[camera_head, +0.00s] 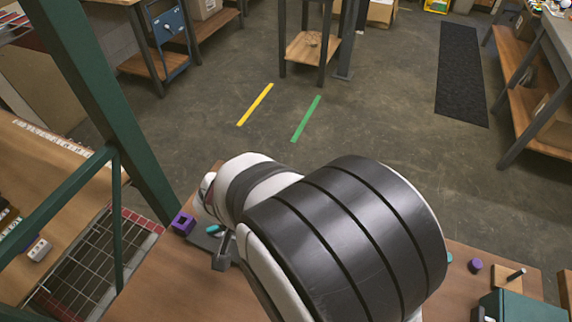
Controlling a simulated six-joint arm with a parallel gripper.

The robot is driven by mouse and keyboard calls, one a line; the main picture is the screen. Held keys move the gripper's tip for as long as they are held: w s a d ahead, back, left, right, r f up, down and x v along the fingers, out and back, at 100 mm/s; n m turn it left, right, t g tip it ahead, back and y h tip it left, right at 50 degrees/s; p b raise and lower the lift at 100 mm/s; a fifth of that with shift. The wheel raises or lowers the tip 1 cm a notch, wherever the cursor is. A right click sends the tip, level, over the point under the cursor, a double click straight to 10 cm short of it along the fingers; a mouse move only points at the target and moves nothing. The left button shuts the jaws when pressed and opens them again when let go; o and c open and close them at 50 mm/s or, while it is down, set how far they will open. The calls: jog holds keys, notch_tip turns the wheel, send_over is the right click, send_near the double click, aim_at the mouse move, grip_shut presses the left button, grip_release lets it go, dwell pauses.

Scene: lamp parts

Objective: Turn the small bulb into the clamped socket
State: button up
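My own arm covers the middle of the view and hides much of the wooden table under it. My gripper does not show; the arm's links block that area. A dark grey clamp-like fixture (221,262) stands on the table just left of the arm, with a small teal piece (212,229) beside it. I cannot tell whether this fixture holds the socket. I cannot make out the small bulb.
A purple block with a square hole (183,223) is at the table's left. At the right are a purple cylinder (475,265), a wooden block with a dark peg (509,281) and a dark teal box (520,306). A green post (105,90) rises at the left.

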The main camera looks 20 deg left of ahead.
jog(key=shift+f, duration=0.4)
dwell(1.0)
jog(key=o, duration=0.5)
jog(key=shift+c, duration=0.2)
jog(key=c, duration=0.5)
jog(key=shift+o, duration=0.2)
jog(key=shift+f, duration=0.15)
jog(key=m+h, duration=0.1)
jog(key=m, duration=0.3)
jog(key=shift+a, duration=0.15)
jog(key=m+h, duration=0.1)
jog(key=m, duration=0.2)
jog(key=shift+g, duration=0.3)
